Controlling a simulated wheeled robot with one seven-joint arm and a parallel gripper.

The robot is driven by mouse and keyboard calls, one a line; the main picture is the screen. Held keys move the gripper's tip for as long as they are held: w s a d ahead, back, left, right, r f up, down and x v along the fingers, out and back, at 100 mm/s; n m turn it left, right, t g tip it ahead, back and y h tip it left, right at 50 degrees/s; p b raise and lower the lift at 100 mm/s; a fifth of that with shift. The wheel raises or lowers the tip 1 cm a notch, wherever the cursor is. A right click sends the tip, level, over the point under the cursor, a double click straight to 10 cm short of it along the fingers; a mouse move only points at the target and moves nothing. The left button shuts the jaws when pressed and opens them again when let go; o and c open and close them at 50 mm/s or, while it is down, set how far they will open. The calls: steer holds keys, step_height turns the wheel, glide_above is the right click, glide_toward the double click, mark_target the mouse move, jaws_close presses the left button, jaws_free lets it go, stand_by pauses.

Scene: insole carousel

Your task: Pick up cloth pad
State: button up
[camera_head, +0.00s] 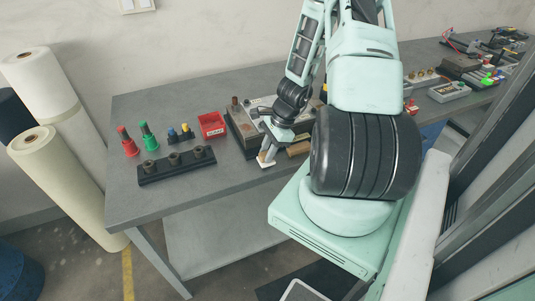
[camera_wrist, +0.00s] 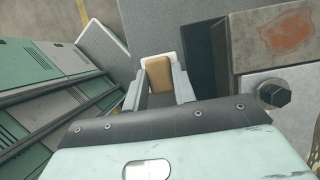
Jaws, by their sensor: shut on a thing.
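The cloth pad looks like a small white pad with a tan block-shaped back (camera_wrist: 157,73). In the wrist view it sits between the two fingers of my gripper (camera_wrist: 158,80), and a white edge shows around its far end. In the head view my gripper (camera_head: 266,155) points down at the front edge of the grey workbench (camera_head: 208,190), with the white pad (camera_head: 266,164) at its tips. My gripper is shut on the pad. I cannot tell whether the pad touches the bench top.
A dark-based metal fixture (camera_head: 243,125) stands right behind my gripper; its bolt (camera_wrist: 273,93) is close on the right in the wrist view.

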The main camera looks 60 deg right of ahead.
step_height(320, 180, up, 9)
stand_by(0.4)
